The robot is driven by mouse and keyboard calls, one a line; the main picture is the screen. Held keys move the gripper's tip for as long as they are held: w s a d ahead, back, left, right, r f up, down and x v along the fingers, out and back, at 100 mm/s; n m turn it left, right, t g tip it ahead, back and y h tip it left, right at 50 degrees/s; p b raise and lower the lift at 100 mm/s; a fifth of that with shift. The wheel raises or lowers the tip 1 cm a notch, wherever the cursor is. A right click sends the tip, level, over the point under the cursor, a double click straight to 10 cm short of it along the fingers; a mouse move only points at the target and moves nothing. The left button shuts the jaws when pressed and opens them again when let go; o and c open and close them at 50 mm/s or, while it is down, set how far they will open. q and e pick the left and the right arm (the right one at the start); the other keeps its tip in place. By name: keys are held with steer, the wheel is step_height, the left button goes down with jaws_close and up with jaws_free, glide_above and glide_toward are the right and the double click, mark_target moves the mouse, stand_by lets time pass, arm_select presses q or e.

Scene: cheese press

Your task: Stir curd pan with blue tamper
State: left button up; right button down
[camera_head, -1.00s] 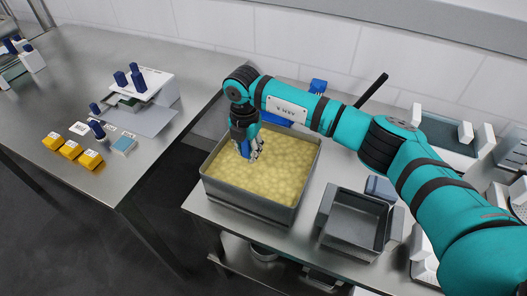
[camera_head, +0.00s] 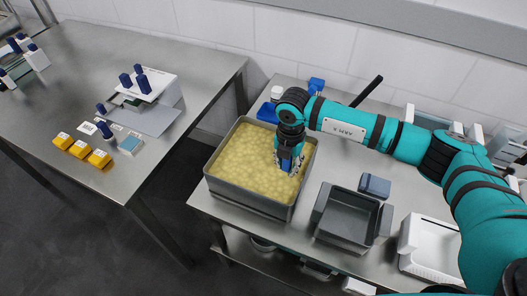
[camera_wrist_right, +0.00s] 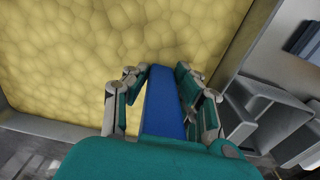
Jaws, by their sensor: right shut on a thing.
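The curd pan (camera_head: 243,201) is a grey rectangular tub full of yellow lumpy curd (camera_head: 245,170), on the right-hand steel table. My right gripper (camera_head: 289,168) is over the right part of the pan, pointing down, shut on the blue tamper (camera_head: 286,163). In the right wrist view the blue tamper (camera_wrist_right: 163,105) sits between the fingers of the gripper (camera_wrist_right: 165,95), with the curd (camera_wrist_right: 110,50) behind it. The tamper's lower end is hidden, so I cannot tell how deep it reaches. My left gripper is not in view.
A grey empty box (camera_head: 348,218) stands right of the pan, with a small blue-grey block (camera_head: 375,186) behind it. A white tray (camera_head: 430,252) is further right. Yellow blocks (camera_head: 80,149) and a white press (camera_head: 150,85) stand on the left table (camera_head: 60,100). A floor gap separates the tables.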

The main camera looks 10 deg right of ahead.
steer(key=w+a+b, duration=0.2)
steer(key=a, duration=0.2)
steer(key=w+a+b, duration=0.5)
steer(key=w+a, duration=0.1)
steer(key=a, duration=0.1)
steer(key=shift+a+f+b, duration=0.1)
steer(key=shift+a+b, duration=0.25)
steer(key=shift+s, duration=0.1)
steer(key=s+d+p, duration=0.2)
steer(key=d, duration=0.1)
steer(key=s+d+p, duration=0.2)
steer(key=d, duration=0.2)
steer(key=s+d+p, duration=0.2)
steer(key=s+d, duration=0.1)
steer(key=shift+d+r, duration=0.2)
steer(key=shift+d, duration=0.1)
steer(key=shift+s+d+f+p, duration=0.1)
steer(key=shift+s+d+p, duration=0.35)
steer(key=shift+d, duration=0.1)
steer(key=shift+r+p, duration=3.35)
steer(key=shift+r, duration=1.9)
